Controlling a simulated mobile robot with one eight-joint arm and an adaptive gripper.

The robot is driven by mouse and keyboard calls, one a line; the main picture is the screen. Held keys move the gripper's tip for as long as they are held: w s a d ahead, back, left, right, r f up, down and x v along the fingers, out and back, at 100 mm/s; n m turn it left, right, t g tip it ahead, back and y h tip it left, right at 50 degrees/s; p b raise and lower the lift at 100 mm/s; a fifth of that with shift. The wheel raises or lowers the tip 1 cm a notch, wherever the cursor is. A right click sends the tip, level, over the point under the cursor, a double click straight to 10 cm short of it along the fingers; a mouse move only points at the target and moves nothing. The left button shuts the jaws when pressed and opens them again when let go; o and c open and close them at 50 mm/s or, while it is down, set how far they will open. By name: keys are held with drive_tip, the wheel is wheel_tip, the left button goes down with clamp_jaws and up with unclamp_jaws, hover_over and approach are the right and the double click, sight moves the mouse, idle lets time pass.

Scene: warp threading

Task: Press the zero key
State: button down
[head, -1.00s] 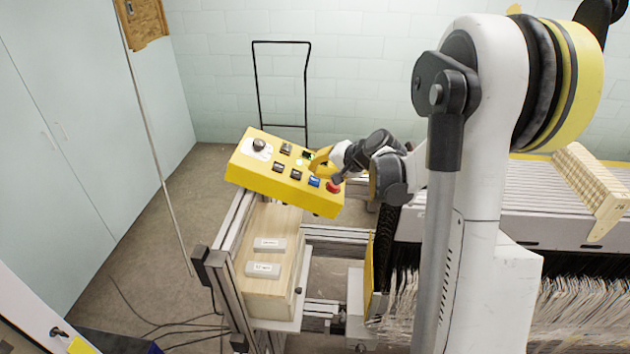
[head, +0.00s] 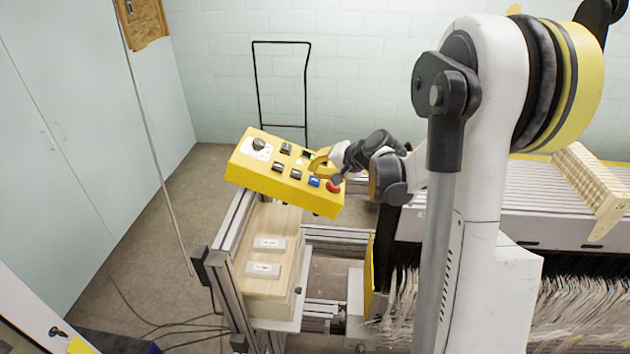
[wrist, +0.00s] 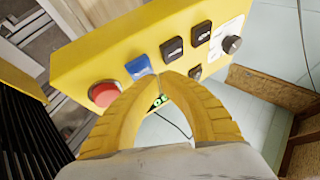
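A yellow control panel (head: 250,178) slopes on a frame; it fills the upper wrist view (wrist: 75,62). It carries a red round button (wrist: 104,94), a blue key (wrist: 139,67), several black keys (wrist: 172,49) and a dark knob (wrist: 232,44). Key labels are too small to read, so I cannot tell which is the zero key. My gripper (head: 316,160) is over the panel's right part. In the wrist view its yellow fingertips (wrist: 161,76) meet, empty, just beside the blue key. Whether they touch the panel cannot be told. The fingers partly hide a green-lit display (wrist: 159,102).
Below the panel, a wooden box (head: 258,288) bears two pale labelled blocks (head: 268,244). A loom with many threads (head: 575,300) stands at the right. A black metal frame (head: 282,85) stands by the back wall. The floor at left is mostly clear, with cables.

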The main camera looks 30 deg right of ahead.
drive_tip(key=shift+a+f+b, duration=0.1)
drive_tip(key=shift+f+b, duration=0.2)
drive_tip(key=shift+f, duration=0.05)
drive_tip(key=shift+w+a+f+b, duration=0.1)
drive_tip(key=shift+w+f+b, duration=0.05)
drive_tip(key=shift+f+b, duration=0.3)
idle(0.6)
drive_tip(key=shift+r, duration=0.15)
drive_tip(key=shift+s+d+r+p, duration=0.15)
drive_tip(key=shift+r+p, duration=0.1)
drive_tip(key=shift+r, duration=0.15)
drive_tip(key=shift+s+d+r+p, duration=0.1)
drive_tip(key=shift+r+p, duration=0.1)
drive_tip(key=shift+r, duration=0.15)
drive_tip(key=shift+w, duration=0.1)
drive_tip(key=r+p, duration=0.1)
drive_tip(key=d+r+p, duration=0.1)
drive_tip(key=r, duration=0.1)
drive_tip(key=s+r, duration=0.1)
drive_tip(key=shift+d+r+p, duration=0.3)
drive_tip(key=shift+r+p, duration=0.05)
drive_tip(key=shift+p, duration=0.05)
drive_tip(key=shift+f, duration=0.1)
idle(0.5)
